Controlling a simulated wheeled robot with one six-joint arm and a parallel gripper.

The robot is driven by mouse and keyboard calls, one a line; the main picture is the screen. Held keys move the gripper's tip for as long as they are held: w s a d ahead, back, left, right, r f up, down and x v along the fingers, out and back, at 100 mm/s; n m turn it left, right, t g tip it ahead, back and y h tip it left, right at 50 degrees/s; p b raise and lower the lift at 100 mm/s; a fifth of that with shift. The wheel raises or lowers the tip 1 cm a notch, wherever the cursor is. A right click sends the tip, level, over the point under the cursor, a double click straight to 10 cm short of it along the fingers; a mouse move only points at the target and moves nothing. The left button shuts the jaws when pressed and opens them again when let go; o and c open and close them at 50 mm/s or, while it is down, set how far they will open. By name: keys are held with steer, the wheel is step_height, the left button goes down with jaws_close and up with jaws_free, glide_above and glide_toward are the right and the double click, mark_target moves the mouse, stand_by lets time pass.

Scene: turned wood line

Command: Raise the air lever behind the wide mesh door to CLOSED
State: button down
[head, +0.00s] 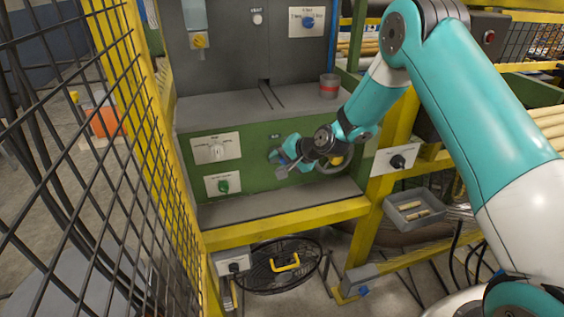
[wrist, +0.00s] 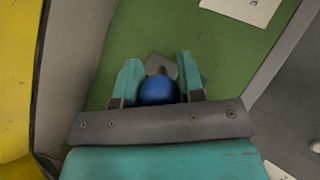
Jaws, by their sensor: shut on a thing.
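The air lever shows as a blue ball knob (wrist: 158,91) with a grey plate or arm behind it, on a green panel. My gripper (wrist: 158,84) has its two teal fingers on either side of the knob and is shut on it. In the head view my gripper (head: 283,160) is at the green panel (head: 262,183), right of the two white control plates. It hides most of the lever there, and I cannot read any CLOSED mark. The wide mesh door (head: 127,85) with its yellow frame stands at the left, swung away from the panel.
A white plate with a dial (head: 215,148) and one with a green knob (head: 223,186) sit left of my gripper. A grey ledge (head: 235,108) with a red-banded cup (head: 329,86) is above. A yellow rail (head: 290,222) runs below, and a yellow post is at the right.

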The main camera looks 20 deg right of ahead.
steer(key=shift+w+r, duration=0.15)
steer(key=shift+r, duration=0.05)
steer(key=c, duration=0.7)
jaws_free()
steer(key=shift+c, duration=0.2)
steer(key=b+v, duration=0.2)
steer(key=v, duration=1.5)
steer(key=shift+r, duration=0.1)
steer(key=s+a+r+n+g, duration=0.2)
steer(key=s+a+r+n, duration=0.15)
steer(key=s+a, duration=0.3)
steer(key=s+a+r+n+g, duration=0.2)
steer(key=s+a+n+g, duration=0.1)
steer(key=s+a+n, duration=0.3)
steer(key=s+r+n+g+h, duration=0.2)
steer(key=s+n, duration=0.3)
steer(key=s, duration=1.1)
steer(key=shift+s+r+g, duration=0.15)
steer(key=shift+s+g, duration=0.2)
steer(key=shift+g, duration=0.15)
